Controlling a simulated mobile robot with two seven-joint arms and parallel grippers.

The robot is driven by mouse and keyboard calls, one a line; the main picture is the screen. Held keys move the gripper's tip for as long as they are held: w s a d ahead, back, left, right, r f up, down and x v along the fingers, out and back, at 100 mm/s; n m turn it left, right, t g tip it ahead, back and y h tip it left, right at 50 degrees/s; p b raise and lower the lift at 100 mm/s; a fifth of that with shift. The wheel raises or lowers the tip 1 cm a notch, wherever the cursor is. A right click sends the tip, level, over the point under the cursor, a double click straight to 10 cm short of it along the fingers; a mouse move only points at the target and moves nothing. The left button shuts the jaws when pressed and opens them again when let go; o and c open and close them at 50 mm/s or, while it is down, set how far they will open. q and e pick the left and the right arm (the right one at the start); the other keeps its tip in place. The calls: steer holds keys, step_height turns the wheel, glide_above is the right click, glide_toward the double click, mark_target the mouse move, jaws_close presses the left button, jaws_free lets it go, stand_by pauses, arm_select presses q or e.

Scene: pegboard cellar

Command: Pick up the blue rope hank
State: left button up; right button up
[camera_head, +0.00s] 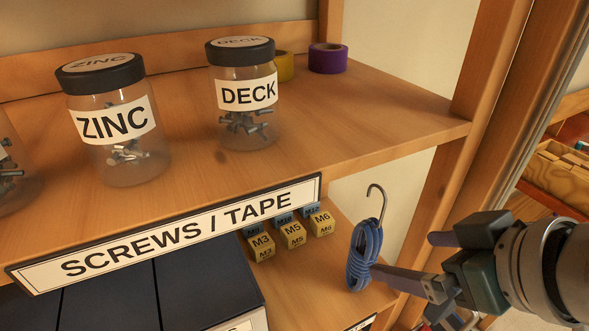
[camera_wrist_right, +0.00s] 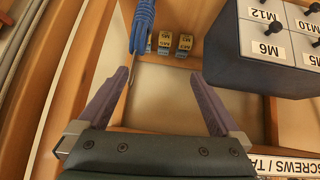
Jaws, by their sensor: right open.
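In the right wrist view the open fingers (camera_wrist_right: 161,78) spread below the hank. My left gripper is not in view.
Small yellow boxes (camera_head: 292,235) sit left of the hank. A "SCREWS / TAPE" label (camera_head: 170,235) runs along the upper shelf edge. Jars marked ZINC (camera_head: 118,125) and DECK (camera_head: 248,95) and a purple tape roll (camera_head: 328,58) stand above. A wooden post (camera_head: 425,215) rises behind the hank.

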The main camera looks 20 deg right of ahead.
mark_target(365, 272)
steer(key=w+d+f+t+b, duration=0.1)
steer(key=w+f+b, duration=0.1)
steer(key=f+b, duration=0.5)
steer(key=w+d+f+t+y+b, duration=0.1)
steer(key=w+d+f+t+b, duration=0.1)
steer(key=f+b, duration=0.5)
steer(key=w+d+f+t+b, duration=0.1)
steer(key=w+d+f+b, duration=0.1)
steer(key=f+b, duration=0.5)
steer(key=shift+w+d, duration=0.1)
steer(key=shift+w, duration=0.6)
steer(key=shift+w+d+f+t+y+b, duration=0.15)
steer(key=shift+w+f+t+y+b, duration=0.15)
steer(key=shift+b, duration=0.5)
steer(key=shift+b+x, duration=0.5)
steer(key=shift+x, duration=1.85)
steer(key=shift+d+b+x, duration=0.15)
steer(key=shift+b+x, duration=0.25)
steer(key=shift+x, duration=0.9)
steer(key=shift+d+b+x, duration=0.15)
steer(key=shift+b+x, duration=0.2)
steer(key=shift+x, duration=0.9)
steer(key=shift+c, duration=0.2)
steer(key=shift+a+r, duration=0.1)
jaws_close()
